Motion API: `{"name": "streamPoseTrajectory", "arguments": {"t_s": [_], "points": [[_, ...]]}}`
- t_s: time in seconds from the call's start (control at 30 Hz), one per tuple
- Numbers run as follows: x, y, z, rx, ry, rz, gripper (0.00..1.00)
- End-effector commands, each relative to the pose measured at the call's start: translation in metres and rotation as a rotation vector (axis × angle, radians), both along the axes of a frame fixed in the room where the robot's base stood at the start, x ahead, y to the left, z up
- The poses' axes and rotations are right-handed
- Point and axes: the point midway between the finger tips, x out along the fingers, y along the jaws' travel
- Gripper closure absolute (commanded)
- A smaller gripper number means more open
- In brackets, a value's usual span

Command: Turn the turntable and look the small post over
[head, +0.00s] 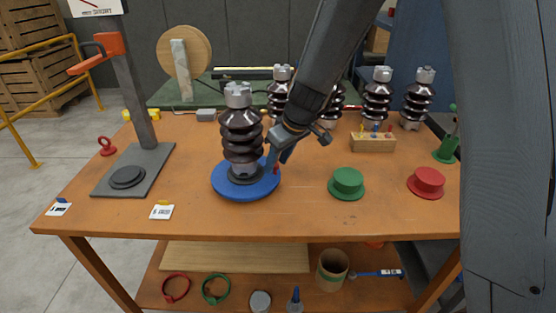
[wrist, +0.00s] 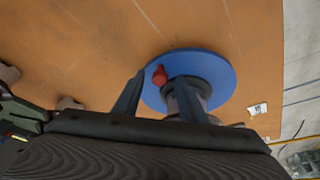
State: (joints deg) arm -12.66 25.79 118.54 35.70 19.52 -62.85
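The turntable is a blue disc (head: 222,182) on the wooden table, left of centre, with a small red knob (head: 276,169) near its right rim. A dark brown ribbed post (head: 241,130) with a grey metal cap and foot stands upright on the disc. My gripper (head: 278,158) is at the disc's right side, just above the red knob. In the wrist view the blue disc (wrist: 222,72) lies ahead, and the red knob (wrist: 159,74) shows between the two spread fingertips, with gaps on both sides. The right finger partly hides the post's foot there.
Several similar brown posts (head: 376,98) stand at the back. A green fixture (head: 347,182) and a red fixture (head: 427,181) are on the right. A grey stand with an orange clamp (head: 109,43) is on the left. Tags (head: 162,211) lie along the front edge. The front middle is clear.

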Motion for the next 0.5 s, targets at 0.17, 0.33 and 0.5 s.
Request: {"name": "streamPoseTrajectory", "arguments": {"t_s": [0.17,0.33,0.5], "points": [[0.0008,0.0007,-0.0024,0.000,0.000,0.001,0.62],[0.0007,0.0006,-0.0022,0.000,0.000,0.001,0.67],[0.0006,0.0005,-0.0022,0.000,0.000,0.000,0.96]]}}
